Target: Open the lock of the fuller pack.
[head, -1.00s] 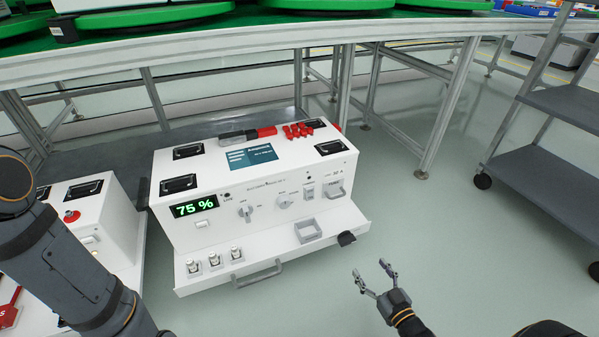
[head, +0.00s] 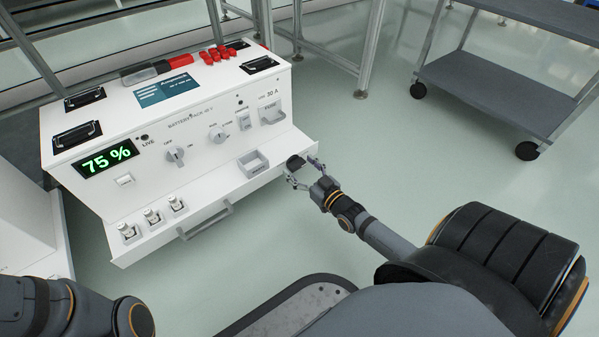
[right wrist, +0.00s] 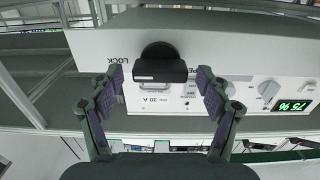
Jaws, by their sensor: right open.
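The battery pack (head: 215,110) is a white box with a green display (head: 107,158) reading 75 %. At the right end of its lower front ledge is a black lock knob (head: 296,162). In the right wrist view, upside down, the knob (right wrist: 160,70) shows as a black bar on a round base beside the word LOCK. My right gripper (head: 303,172) is open, its fingers on either side of the knob, with gaps visible in the wrist view. My left arm (head: 75,308) shows at the lower left; its gripper is out of view.
The ledge carries a pull handle (head: 205,221), a small grey tray (head: 253,163) and several small connectors (head: 152,216). Part of another white unit (head: 30,225) stands at the left. A grey shelf cart (head: 500,85) is at the upper right. The floor between is clear.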

